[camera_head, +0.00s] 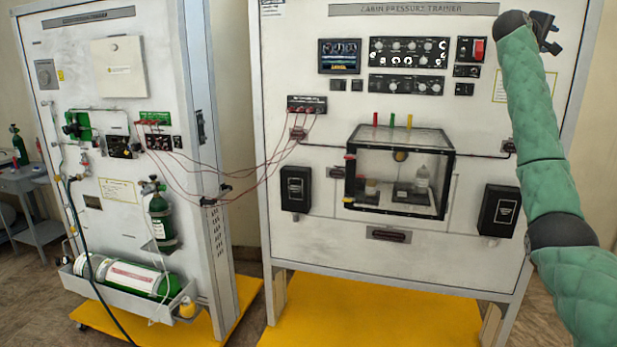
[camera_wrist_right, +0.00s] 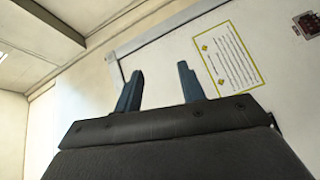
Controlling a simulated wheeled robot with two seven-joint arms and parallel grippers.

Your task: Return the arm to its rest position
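My right arm (camera_head: 536,120), in a green quilted sleeve, comes in from the lower right and reaches up in front of the right edge of the cabin pressure trainer panel (camera_head: 330,230). My right gripper (camera_head: 549,33) is dark and sits at the top right of the head view. In the right wrist view its two fingers (camera_wrist_right: 160,72) stand apart with nothing between them. The gripper is open and empty, and I see no contact with the panel. My left arm and left gripper are not in view.
The panel carries a clear box (camera_head: 400,177), switches and two black boxes. On the left stands a second panel (camera_head: 120,85) with green cylinders (camera_head: 130,275) and red hoses. Yellow platforms (camera_head: 345,310) lie below. A labelled sheet (camera_wrist_right: 227,60) shows beyond the fingers.

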